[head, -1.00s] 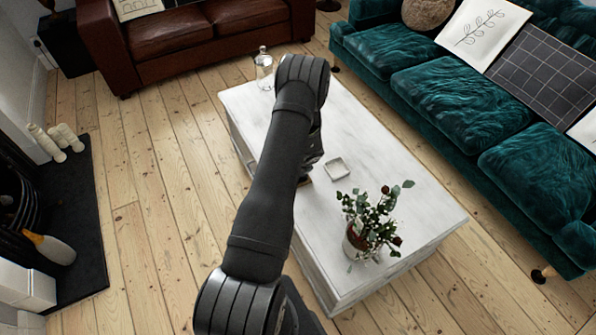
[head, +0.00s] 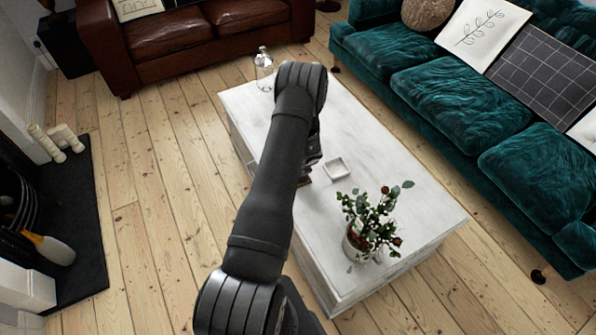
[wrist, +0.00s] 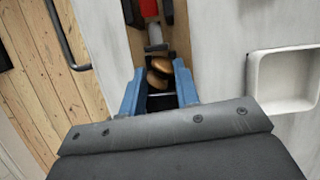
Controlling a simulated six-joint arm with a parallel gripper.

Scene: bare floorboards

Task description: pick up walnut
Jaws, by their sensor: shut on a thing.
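In the wrist view, the walnut (wrist: 158,76) is a small brown, shiny rounded thing between the two blue fingers of my gripper (wrist: 158,90). The fingers are shut on it, one on either side. Its lower part is in shadow, and I cannot tell whether it touches the surface beneath. In the head view my own arm hides the walnut and most of the gripper.
A brown wooden strip or board (wrist: 136,45) with a red-handled tool (wrist: 150,12) lies just beyond the fingers. A square white dish (head: 336,168) is to the right on the white table (head: 385,160). A potted plant (head: 370,222) and a glass bottle (head: 264,68) also stand there.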

